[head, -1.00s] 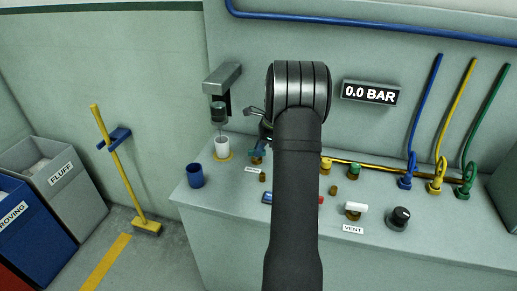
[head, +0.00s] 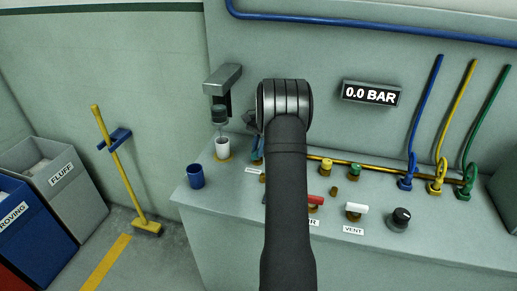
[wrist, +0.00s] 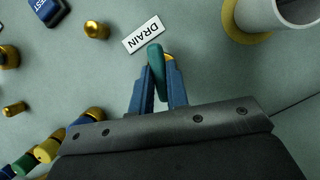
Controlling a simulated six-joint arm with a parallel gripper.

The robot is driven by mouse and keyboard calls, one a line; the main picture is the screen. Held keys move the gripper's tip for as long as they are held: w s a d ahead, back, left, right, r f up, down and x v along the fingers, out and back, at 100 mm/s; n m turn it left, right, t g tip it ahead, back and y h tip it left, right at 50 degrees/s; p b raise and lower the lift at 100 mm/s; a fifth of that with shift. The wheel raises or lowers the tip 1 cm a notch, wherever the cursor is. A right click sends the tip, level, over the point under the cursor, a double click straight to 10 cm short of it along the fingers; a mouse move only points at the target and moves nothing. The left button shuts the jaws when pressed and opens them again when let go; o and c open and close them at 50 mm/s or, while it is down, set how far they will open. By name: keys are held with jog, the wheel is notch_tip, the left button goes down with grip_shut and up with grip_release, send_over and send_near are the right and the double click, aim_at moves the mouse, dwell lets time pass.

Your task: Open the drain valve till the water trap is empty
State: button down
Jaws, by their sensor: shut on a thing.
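The drain valve's teal handle (wrist: 156,62) stands beside the DRAIN label in the wrist view, with a bit of brass behind it. My gripper (wrist: 160,78) has its blue fingers shut on this handle. In the head view my wrist hides most of the valve and fingers. The water trap (head: 219,115) hangs under a grey bracket at the left. Its water level is too small to make out. A white cup (head: 222,149) stands below the trap on a yellow ring, and the cup's edge also shows in the wrist view (wrist: 262,14).
A blue cup (head: 195,176) stands at the bench's left edge. Right of my arm are a red-handled valve (head: 315,199), a white VENT handle (head: 356,208), a black knob (head: 398,219) and coloured hoses. The display (head: 371,93) reads 0.0 BAR.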

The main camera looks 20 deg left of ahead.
jog(key=n+h, duration=0.1)
jog(key=n, duration=0.2)
jog(key=shift+a, duration=0.1)
jog(key=shift+n, duration=0.5)
jog(key=c, duration=1.4)
grip_release()
jog(key=shift+r, duration=0.1)
jog(key=v, duration=0.7)
jog(key=shift+w+a, duration=0.15)
jog(key=shift+w, duration=0.05)
